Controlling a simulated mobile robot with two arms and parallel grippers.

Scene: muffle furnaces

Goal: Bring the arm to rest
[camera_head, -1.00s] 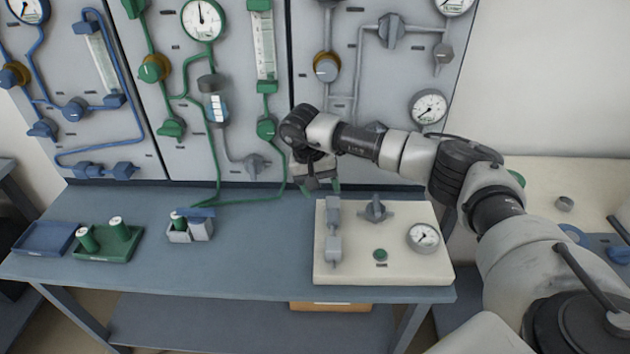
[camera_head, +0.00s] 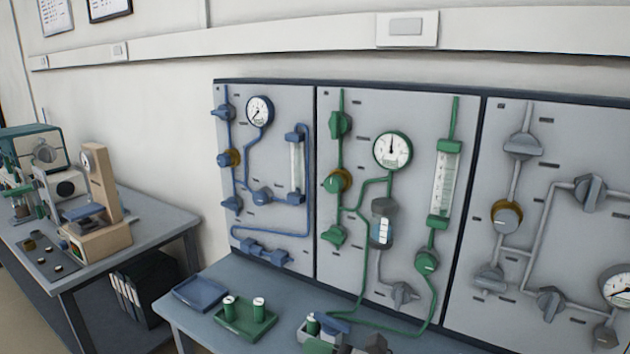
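The arm that reached across the bench is almost wholly out of view. At the bottom edge, dark grey and green parts (camera_head: 350,347) show beside the small holder; they look like the end of my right gripper, cut off by the frame. Whether its fingers are open or shut cannot be told. My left gripper is not in view.
The blue-grey bench holds a blue tray (camera_head: 200,293), a green tray (camera_head: 232,331) with two green cylinders, and a small holder (camera_head: 307,333). Behind stand the blue panel (camera_head: 265,190), green panel (camera_head: 345,270) and grey panel (camera_head: 560,150). A side table (camera_head: 150,225) with instruments stands left.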

